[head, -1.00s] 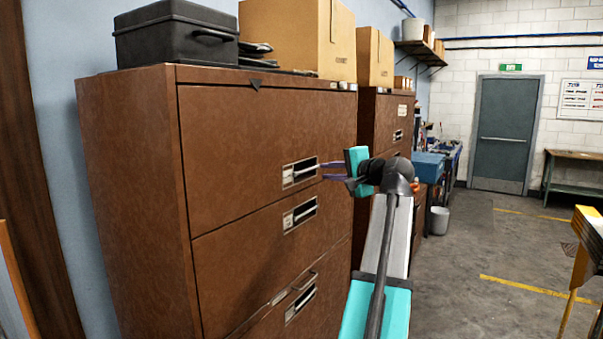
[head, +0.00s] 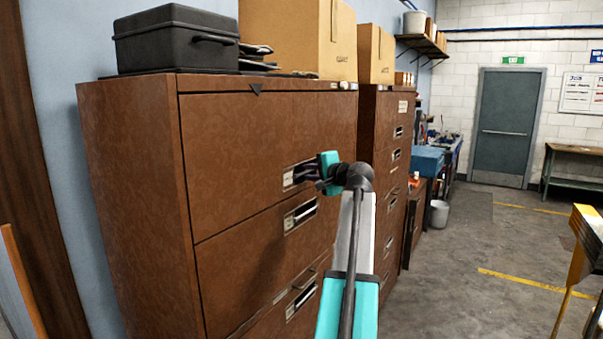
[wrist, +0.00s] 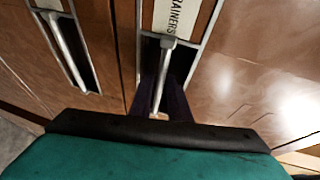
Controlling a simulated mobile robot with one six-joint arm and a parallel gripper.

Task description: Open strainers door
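The strainers door is a brown front (head: 235,150) at the top of the near cabinet in the head view, closed flush. Its handle (wrist: 164,75) is a pale metal bar in a dark recess. A label (wrist: 172,17) ending in "RAINERS" sits beside it in the wrist view. My gripper (head: 308,171) is at this recess, its dark purple fingers reaching in. In the wrist view the fingers lie on either side of the bar. I cannot tell whether they press on it.
Below is another front with a similar handle (head: 301,214); it also shows in the wrist view (wrist: 68,50). A black case (head: 175,40) and a cardboard box (head: 298,38) stand on the cabinet. The floor (head: 450,290) to the right is mostly clear.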

